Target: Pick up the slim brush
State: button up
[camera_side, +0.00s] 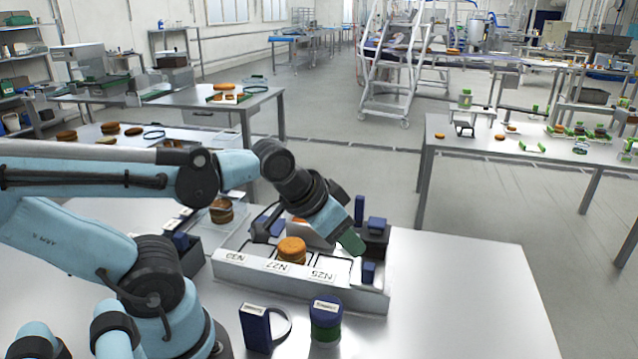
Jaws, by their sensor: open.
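My gripper (349,238) is at the end of the arm, angled down over the right part of a grey tray (335,291) on the steel table. It is open, but its fingers are hard to make out at this size. I cannot pick out the slim brush with certainty. Small dark blue pieces stand in the right part of the tray, one upright (359,209) beside my gripper and one low (368,272) near the front. My gripper and arm hide part of the tray. I see nothing held.
A filled round (291,249) sits in the tray's middle. A blue box (255,328) with a ring and a dark jar (326,321) stand in front. A clear container (222,214) with a round stands behind left. The table's right side (470,290) is clear.

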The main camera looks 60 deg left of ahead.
jog(key=shift+o, duration=0.8)
